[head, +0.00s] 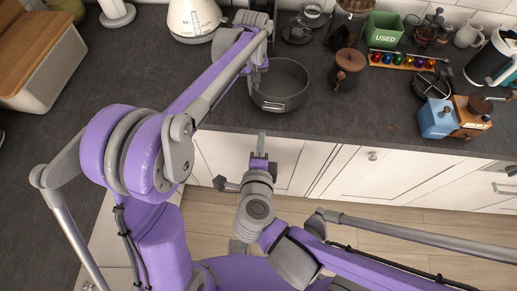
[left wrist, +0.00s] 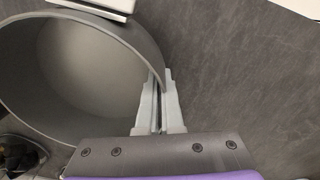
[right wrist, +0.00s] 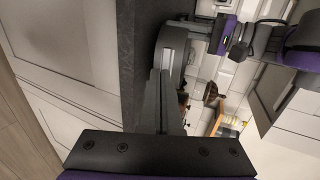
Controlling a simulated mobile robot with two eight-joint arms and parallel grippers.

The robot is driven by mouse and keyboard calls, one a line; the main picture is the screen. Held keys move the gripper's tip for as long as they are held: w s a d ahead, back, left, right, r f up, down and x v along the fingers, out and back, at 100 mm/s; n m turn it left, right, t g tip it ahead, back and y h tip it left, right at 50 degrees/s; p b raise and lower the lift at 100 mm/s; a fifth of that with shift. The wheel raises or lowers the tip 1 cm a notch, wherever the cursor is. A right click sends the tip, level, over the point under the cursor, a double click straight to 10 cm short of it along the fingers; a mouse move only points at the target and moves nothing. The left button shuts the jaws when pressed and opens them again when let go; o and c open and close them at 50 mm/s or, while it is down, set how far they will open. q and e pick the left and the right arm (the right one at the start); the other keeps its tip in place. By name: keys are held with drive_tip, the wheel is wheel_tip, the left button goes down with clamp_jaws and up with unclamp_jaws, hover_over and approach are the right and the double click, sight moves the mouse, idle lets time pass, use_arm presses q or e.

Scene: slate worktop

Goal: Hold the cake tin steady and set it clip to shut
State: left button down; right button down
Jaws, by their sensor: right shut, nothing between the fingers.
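The dark grey round cake tin (head: 284,99) stands near the worktop's front edge, its open top up. Its clip (head: 273,106) shows on the front wall; I cannot tell whether it is open or shut. My left gripper (head: 255,80) is at the tin's left side. In the left wrist view its fingers (left wrist: 160,82) are closed on the tin wall (left wrist: 150,50). My right gripper (head: 261,138) is shut and empty, in front of the worktop edge and apart from the tin. In the right wrist view its fingers (right wrist: 167,90) point toward the tin (right wrist: 172,42).
A brown grinder (head: 347,68) stands right of the tin. A white kettle (head: 193,18) is behind left. A green box (head: 384,30), a rack of coloured capsules (head: 402,60) and a blue box (head: 436,118) stand further right.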

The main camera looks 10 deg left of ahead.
drive_tip(key=shift+a+v, duration=0.2)
drive_tip(key=shift+v, duration=1.8)
use_arm(q)
drive_tip(key=c, duration=1)
unclamp_jaws()
